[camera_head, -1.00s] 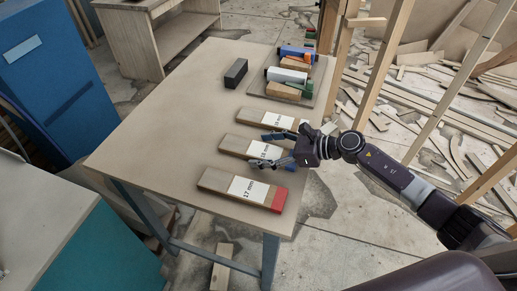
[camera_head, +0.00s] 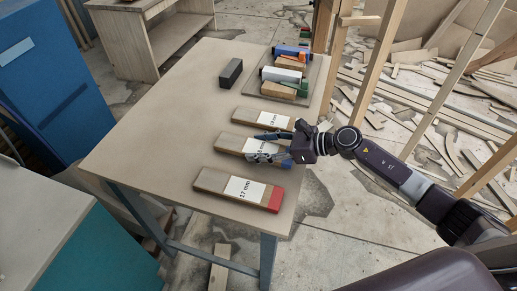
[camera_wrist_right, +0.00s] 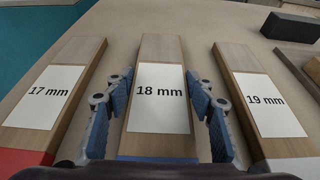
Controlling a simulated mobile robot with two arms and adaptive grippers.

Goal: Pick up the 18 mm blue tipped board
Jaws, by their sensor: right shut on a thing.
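The 18 mm board (camera_head: 229,142) is a flat wooden piece with a white label and a blue end, lying on the table between the other two boards. In the right wrist view, the 18 mm board (camera_wrist_right: 161,50) runs between the blue-padded fingers. My right gripper (camera_head: 262,147) is shut on it near its blue end, one finger along each long side; the wrist view also shows the right gripper (camera_wrist_right: 160,86). The blue end is partly hidden. Dark finger-like parts at the head view's left edge may be my left gripper (camera_head: 10,147); its state is unclear.
The red-ended 17 mm board (camera_head: 211,181) and the 19 mm board (camera_head: 245,115) lie close on either side.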

